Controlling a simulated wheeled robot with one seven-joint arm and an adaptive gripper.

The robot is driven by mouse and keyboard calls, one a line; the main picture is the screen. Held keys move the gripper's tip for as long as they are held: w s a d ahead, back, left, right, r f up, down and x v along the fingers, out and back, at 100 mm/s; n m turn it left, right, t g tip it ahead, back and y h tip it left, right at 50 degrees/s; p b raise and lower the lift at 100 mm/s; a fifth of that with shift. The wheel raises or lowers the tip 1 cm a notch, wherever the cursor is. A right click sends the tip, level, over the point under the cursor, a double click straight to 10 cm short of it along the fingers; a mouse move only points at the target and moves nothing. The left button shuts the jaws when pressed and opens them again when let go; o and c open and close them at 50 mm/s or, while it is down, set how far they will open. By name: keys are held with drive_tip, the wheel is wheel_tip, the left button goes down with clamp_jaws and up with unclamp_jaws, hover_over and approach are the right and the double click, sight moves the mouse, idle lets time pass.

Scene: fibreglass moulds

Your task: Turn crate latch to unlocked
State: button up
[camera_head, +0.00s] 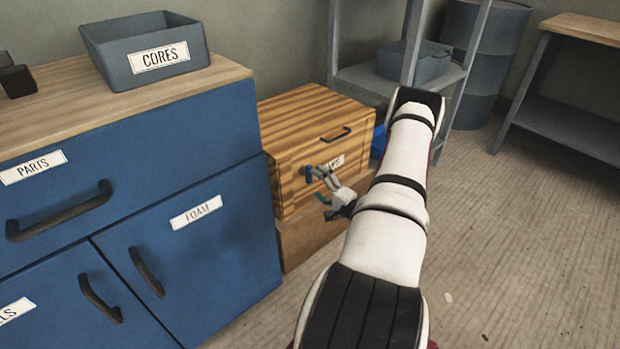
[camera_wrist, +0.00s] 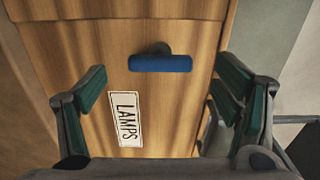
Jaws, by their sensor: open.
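The wooden crate (camera_head: 290,150) has striped planks and stands against the blue cabinet. Its blue latch (camera_head: 308,174) is on the front face, beside a label partly hidden by my gripper. In the wrist view the latch (camera_wrist: 160,63) is a short blue bar on a dark pivot, lying across the picture; the LAMPS label (camera_wrist: 125,118) reads sideways there, so the bar stands roughly upright on the crate. My gripper (camera_wrist: 163,88) is open and empty, facing the crate front. Its green-padded fingers are either side of the latch in the picture, apart from it. In the head view my gripper (camera_head: 319,186) is close to the latch.
A blue cabinet (camera_head: 130,150) with black handles stands directly left of the crate, a grey CORES bin (camera_head: 147,50) on top. A grey shelf rack (camera_head: 365,80) stands behind at right. Open floor lies to the right.

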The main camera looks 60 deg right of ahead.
drive_tip(key=v, duration=0.6)
drive_tip(key=shift+s, duration=0.15)
drive_tip(key=shift+a, duration=0.1)
idle(0.3)
